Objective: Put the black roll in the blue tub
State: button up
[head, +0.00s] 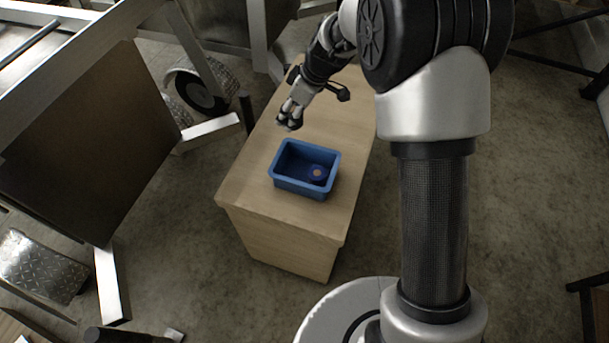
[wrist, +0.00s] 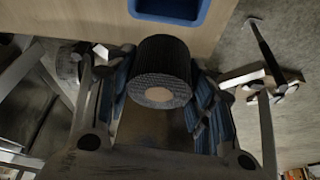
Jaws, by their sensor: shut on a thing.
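The black roll (wrist: 162,72), ribbed with a pale round core, sits between the two fingers in the wrist view. My gripper (head: 290,119) is shut on it. In the head view the roll is too small and dark to tell apart from the fingertips. The blue tub (head: 275,175) stands on the wooden table, just below my gripper in the picture. Its rim also shows at the top of the wrist view (wrist: 203,12). My gripper is beside the tub, outside its rim.
The wooden table (head: 258,222) is otherwise bare around the tub. Metal trailer frames, a dark panel (head: 90,150) and a wheel (head: 200,88) stand to the left. Open concrete floor (head: 205,280) surrounds the table's near end.

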jog(key=f+b, duration=0.2)
jog(key=f, duration=0.8)
jog(key=f+b, duration=0.3)
jog(key=f, duration=0.7)
jog(key=shift+w+a, duration=0.15)
jog(key=shift+a, duration=0.05)
jog(key=shift+f+b, duration=0.6)
jog(key=shift+b, duration=0.65)
jog(key=o, duration=1.1)
jog(key=shift+r, duration=0.15)
